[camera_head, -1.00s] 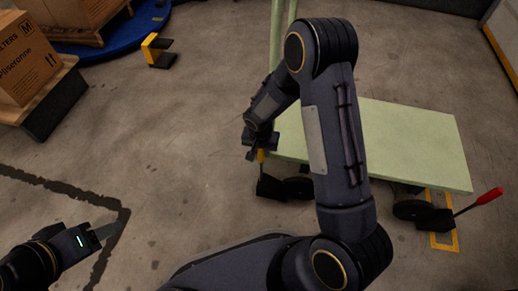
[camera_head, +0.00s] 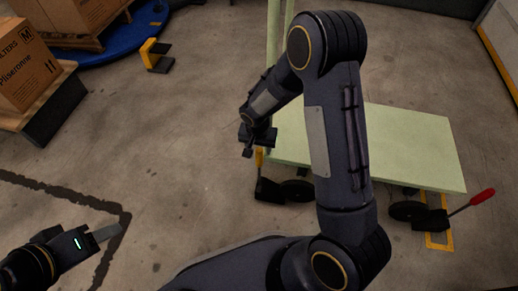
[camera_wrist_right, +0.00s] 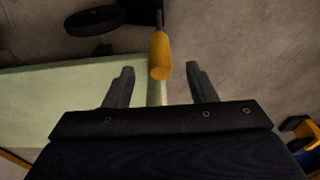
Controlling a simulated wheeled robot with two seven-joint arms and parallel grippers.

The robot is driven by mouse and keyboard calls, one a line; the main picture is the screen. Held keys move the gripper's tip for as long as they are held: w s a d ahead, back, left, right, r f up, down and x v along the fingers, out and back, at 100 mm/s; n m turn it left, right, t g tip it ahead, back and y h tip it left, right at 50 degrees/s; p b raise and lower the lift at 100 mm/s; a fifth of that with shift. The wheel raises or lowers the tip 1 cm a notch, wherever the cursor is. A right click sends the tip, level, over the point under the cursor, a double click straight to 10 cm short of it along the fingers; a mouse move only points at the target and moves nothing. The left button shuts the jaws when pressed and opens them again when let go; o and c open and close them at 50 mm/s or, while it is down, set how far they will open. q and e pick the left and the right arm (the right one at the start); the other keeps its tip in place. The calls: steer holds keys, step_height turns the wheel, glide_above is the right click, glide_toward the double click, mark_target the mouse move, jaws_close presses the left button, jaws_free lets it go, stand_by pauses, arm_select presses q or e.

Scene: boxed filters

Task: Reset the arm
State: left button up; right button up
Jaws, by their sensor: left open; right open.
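My right gripper (camera_head: 250,150) is at the end of the bent arm in the middle of the head view, beside the near left corner of a pale green cart (camera_head: 415,148). In the right wrist view its two fingers (camera_wrist_right: 160,88) stand apart with nothing gripped. A yellow handle (camera_wrist_right: 160,55) shows ahead of and between them; whether it touches them cannot be told. My left gripper (camera_head: 108,233) is low at the left of the head view, above bare floor. Its fingers look edge-on, and it holds no visible object.
A cardboard box (camera_head: 24,68) stands on a pallet at the left. A yellow and black floor piece (camera_head: 155,55) is near the blue round platform (camera_head: 130,38). A red-tipped lever (camera_head: 482,197) sticks out at the cart's right. The floor between left gripper and cart is clear.

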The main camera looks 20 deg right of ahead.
step_height(320, 180, up, 2)
steer(key=shift+s+a+r, duration=0.1)
steer(key=shift+r, duration=0.15)
steer(key=shift+r, duration=0.2)
steer(key=s+d+r+n+t+y, duration=0.1)
steer(key=s+d+r+y, duration=0.1)
steer(key=s+r, duration=0.7)
steer(key=s+d+r+n+t+y, duration=0.1)
steer(key=s+r+n+t+y, duration=0.1)
steer(key=s+r, duration=0.65)
steer(key=s+a+r+n+t, duration=0.1)
steer(key=s+a+r+n, duration=0.1)
steer(key=s+r, duration=0.3)
step_height(320, 180, up, 37)
steer(key=p, duration=3.7)
steer(key=shift+s+y, duration=0.3)
steer(key=shift+d, duration=0.1)
